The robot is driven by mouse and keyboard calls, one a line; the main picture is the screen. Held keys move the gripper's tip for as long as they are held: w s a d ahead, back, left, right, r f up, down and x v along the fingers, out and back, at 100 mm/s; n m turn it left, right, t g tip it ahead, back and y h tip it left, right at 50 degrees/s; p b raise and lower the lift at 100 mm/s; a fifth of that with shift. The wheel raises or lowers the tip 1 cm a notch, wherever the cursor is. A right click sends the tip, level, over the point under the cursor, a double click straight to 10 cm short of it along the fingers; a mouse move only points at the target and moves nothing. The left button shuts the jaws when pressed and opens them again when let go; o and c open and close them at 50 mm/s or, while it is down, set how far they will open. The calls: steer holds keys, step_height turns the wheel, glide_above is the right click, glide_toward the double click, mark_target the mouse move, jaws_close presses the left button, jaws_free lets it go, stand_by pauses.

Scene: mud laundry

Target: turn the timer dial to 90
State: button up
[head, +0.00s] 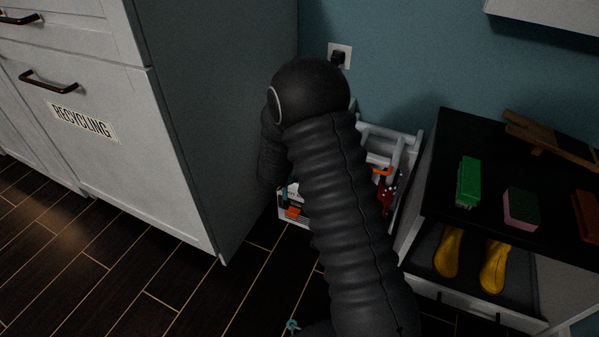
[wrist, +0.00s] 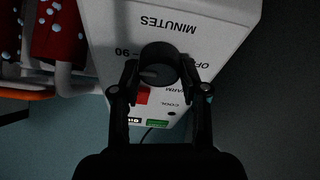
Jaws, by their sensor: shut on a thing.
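In the wrist view, a white timer panel appears upside down, with the words MINUTES, 90 and OFF and smaller labels by a red and a green patch. Its round black timer dial (wrist: 158,49) is in the middle. My gripper (wrist: 160,74) has a finger on either side of the dial and is shut on it. A lighter patch shows on the dial's face, but I cannot tell which mark the dial points to. In the head view my arm hides the gripper, and I cannot make out the dial there.
In the head view, a rack of laundry items (head: 408,150) stands behind my arm, with a recycling cabinet (head: 190,190) to the left. A dark-topped bench (head: 440,125) at the right holds a green brush (head: 468,182) and a sponge (head: 521,208). Yellow boots (head: 449,252) sit below.

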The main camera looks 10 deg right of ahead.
steer(key=shift+a+f, duration=0.1)
stand_by(0.5)
steer(key=o, duration=1.1)
steer(key=shift+o, duration=0.2)
steer(key=shift+s, duration=0.1)
steer(key=v, duration=1.2)
